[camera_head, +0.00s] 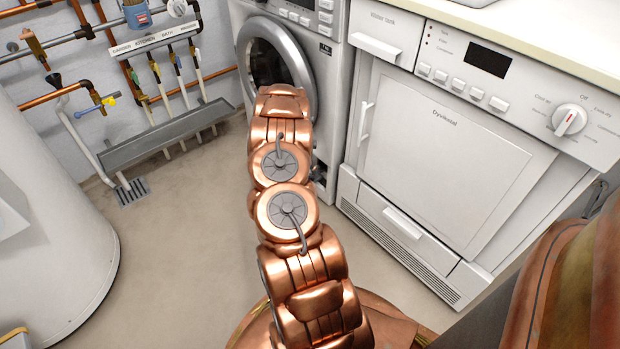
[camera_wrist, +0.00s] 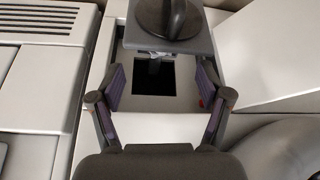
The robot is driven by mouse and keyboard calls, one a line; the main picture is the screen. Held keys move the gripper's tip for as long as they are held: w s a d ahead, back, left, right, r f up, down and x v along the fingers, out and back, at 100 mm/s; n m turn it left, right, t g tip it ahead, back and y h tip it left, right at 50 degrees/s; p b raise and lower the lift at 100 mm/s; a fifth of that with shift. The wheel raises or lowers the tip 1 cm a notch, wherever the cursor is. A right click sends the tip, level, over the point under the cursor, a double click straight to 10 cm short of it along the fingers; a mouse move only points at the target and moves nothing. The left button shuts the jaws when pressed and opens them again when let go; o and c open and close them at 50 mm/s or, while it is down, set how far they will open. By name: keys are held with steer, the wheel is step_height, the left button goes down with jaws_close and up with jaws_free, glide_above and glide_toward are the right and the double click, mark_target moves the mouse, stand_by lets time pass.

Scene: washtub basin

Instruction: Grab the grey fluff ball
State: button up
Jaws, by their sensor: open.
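In the wrist view, a small light-grey tuft (camera_wrist: 152,55), which looks like the grey fluff ball, shows at the upper edge of a dark square opening (camera_wrist: 153,82). It lies just below a grey plate with a round dark knob. My gripper (camera_wrist: 160,72) is open, with one purple-padded finger on each side of the opening. Nothing is between the pads that I can see gripped. The tuft is small and partly covered, so its full shape is hidden.
The grey plate with the knob (camera_wrist: 172,18) overhangs the opening. In the head view, a washing machine with a round door (camera_head: 277,55) stands behind my arm, and a white dryer (camera_head: 440,150) stands to the right. A white tank (camera_head: 50,230) is at left; floor between is clear.

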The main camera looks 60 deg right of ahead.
steer(key=shift+b+x, duration=2)
steer(key=shift+x, duration=0.95)
steer(key=c, duration=0.9)
